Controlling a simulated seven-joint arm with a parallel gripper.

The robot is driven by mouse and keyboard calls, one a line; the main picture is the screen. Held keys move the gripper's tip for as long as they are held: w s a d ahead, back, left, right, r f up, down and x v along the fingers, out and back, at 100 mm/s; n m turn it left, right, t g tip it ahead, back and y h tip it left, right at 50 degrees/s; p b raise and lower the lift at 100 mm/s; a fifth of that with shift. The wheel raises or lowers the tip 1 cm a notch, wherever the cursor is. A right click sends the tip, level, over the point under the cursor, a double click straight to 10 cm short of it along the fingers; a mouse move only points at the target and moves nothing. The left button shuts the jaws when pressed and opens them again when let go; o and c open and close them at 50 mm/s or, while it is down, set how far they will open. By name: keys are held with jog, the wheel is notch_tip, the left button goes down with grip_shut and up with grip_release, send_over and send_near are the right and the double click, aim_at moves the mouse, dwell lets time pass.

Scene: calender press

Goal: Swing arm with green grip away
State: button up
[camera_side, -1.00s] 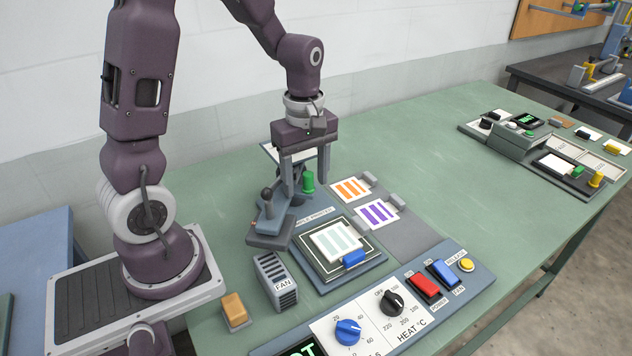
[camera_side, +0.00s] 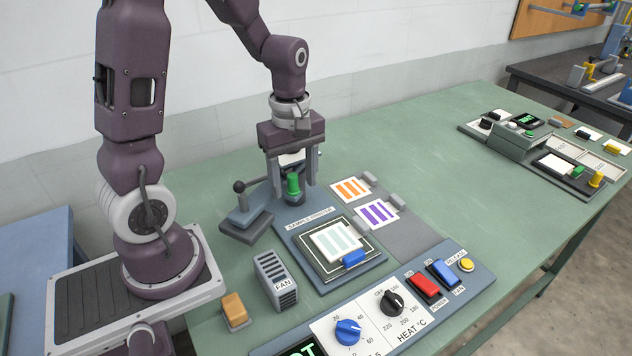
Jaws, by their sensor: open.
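The green grip (camera_side: 293,185) stands upright at the back of the sample printer, above its base (camera_side: 312,217). My gripper (camera_side: 294,184) points down with its jaws open, one finger to each side of the green grip in the picture. A gap shows between the grip and both fingers; whether they are level with it in depth I cannot tell. The grey-blue arm (camera_side: 252,212) with a dark ball knob (camera_side: 239,187) lies left of the grip. The joint between the green grip and its arm is partly hidden behind the gripper.
The printer bed holds a striped card (camera_side: 335,242) with a blue tab (camera_side: 354,258). Orange (camera_side: 351,189) and purple (camera_side: 377,212) striped cards lie to the right. A fan box (camera_side: 275,280) and a control panel (camera_side: 398,300) stand in front.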

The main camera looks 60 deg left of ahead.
jog(key=shift+s+a, duration=0.2)
jog(key=shift+s, duration=0.15)
jog(key=shift+w, duration=0.3)
notch_tip(320, 180, up, 6)
jog(key=shift+r, duration=0.2)
jog(key=shift+d+r, duration=0.1)
jog(key=shift+r, duration=0.55)
jog(key=s+d+r+m+t, duration=0.5)
jog(key=s+d+m, duration=0.5)
jog(key=m, duration=0.7)
jog(key=shift+s+d+r+m+t, duration=0.3)
jog(key=shift+s+r+m, duration=0.1)
jog(key=shift+s+r, duration=0.5)
jog(key=shift+a, duration=0.1)
